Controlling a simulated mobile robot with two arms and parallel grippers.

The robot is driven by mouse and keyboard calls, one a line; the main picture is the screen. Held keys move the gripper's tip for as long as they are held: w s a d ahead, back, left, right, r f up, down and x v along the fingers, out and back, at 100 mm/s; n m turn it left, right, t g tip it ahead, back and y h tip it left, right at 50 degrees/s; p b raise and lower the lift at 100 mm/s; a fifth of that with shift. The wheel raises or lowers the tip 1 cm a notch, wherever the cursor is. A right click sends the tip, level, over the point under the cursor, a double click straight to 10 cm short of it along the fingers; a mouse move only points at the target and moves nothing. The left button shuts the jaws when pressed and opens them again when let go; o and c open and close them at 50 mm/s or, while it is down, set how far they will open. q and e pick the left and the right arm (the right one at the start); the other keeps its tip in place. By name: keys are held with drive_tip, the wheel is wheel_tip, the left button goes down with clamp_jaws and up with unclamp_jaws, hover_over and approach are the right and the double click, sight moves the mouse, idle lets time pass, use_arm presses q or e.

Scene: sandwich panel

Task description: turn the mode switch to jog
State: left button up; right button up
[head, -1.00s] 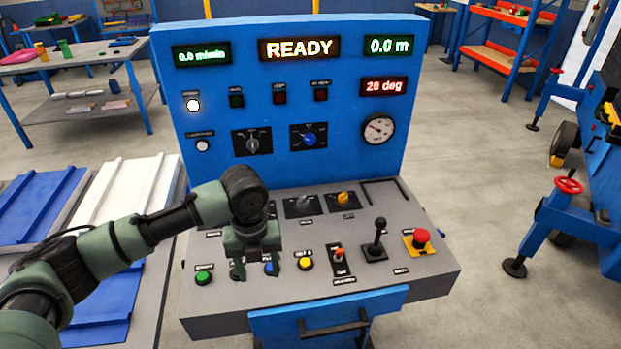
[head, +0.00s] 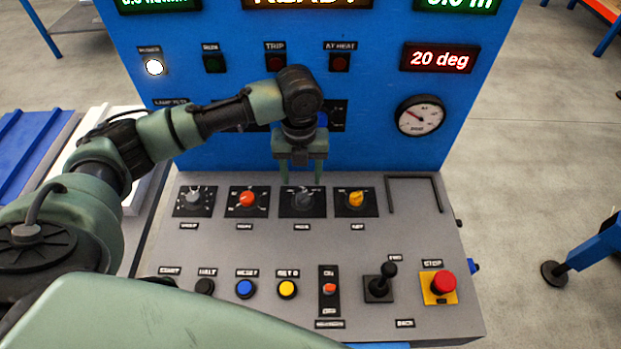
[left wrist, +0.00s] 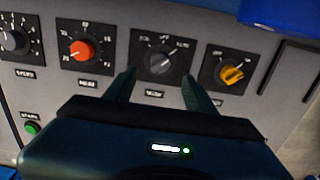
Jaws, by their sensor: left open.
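The mode switch (head: 302,198) is a dark grey rotary knob on a black square plate, third from the left in the back row of the sloping desk. It also shows in the left wrist view (left wrist: 157,62), its pointer turned toward the upper right; the small position marks are too blurred to read. My left gripper (head: 303,180) is open and empty, pointing down just above this knob. In the left wrist view its fingertips (left wrist: 157,80) lie to either side of the knob, apart from it. My right gripper is not in view.
A red knob (head: 247,198) stands close on the left and a yellow knob (head: 356,199) close on the right. Buttons, a black lever (head: 382,280) and a red stop button (head: 443,283) line the front. The blue upright panel (head: 375,150) rises behind.

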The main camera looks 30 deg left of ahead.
sight(302, 194)
use_arm(q)
drive_tip(key=shift+f+p, duration=0.3)
drive_tip(key=shift+f, duration=3.55)
clamp_jaws()
